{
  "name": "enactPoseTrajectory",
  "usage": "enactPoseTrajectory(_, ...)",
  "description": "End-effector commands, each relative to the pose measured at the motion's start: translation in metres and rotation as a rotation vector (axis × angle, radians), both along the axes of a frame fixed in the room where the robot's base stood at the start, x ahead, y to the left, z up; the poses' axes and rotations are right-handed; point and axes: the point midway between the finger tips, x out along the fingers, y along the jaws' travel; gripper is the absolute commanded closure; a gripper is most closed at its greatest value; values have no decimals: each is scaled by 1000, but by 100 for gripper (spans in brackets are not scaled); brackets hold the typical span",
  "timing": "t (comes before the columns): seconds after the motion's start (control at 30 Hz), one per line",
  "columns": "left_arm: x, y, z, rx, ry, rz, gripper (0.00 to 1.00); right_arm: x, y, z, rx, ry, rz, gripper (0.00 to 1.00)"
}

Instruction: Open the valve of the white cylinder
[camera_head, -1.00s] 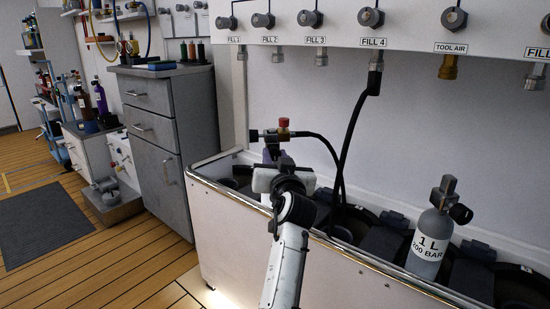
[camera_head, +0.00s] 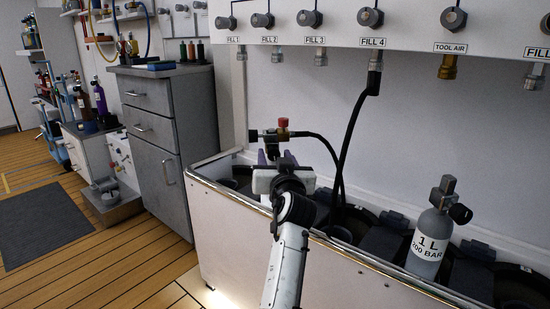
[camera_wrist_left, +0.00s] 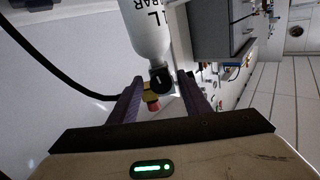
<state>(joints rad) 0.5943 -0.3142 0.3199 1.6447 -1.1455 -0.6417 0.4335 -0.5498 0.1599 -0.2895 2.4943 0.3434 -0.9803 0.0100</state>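The white cylinder (camera_wrist_left: 148,30) shows upside down at the top of the left wrist view, with black lettering. Its black valve knob (camera_wrist_left: 162,80) points toward my left gripper (camera_wrist_left: 162,90). The purple fingers stand apart on either side of the knob, with some room visible beside it. A brass fitting with a red knob (camera_wrist_left: 152,104) is near the left finger. In the head view the red knob (camera_head: 283,123) shows above my left gripper (camera_head: 275,156), whose wrist hides the cylinder. My right gripper is in neither view.
A black hose (camera_head: 345,135) runs from the FILL 4 port down to the fitting. A grey 1 L cylinder (camera_head: 428,240) stands to the right in the trough. The trough's front rim (camera_head: 350,258) runs below my arm. A grey drawer cabinet (camera_head: 160,145) stands at left.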

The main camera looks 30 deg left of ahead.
Motion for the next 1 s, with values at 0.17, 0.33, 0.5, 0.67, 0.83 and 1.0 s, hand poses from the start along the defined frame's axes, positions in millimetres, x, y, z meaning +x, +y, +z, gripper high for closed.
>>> enactPoseTrajectory(0.17, 0, 0, 11, 0, -3, 1, 56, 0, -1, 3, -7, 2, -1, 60)
enactPoseTrajectory(0.33, 0, 0, 43, -1, -5, 1, 56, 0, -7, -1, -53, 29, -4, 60)
enactPoseTrajectory(0.5, 0, 0, 75, -1, -3, 0, 56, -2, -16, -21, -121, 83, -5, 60)
enactPoseTrajectory(0.67, 0, 0, 94, 0, -1, 0, 56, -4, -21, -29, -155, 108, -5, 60)
enactPoseTrajectory(0.83, 0, 0, 101, 1, -1, 0, 56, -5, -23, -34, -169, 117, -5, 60)
enactPoseTrajectory(1.0, 0, 0, 100, 0, 0, 0, 56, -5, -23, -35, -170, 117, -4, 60)
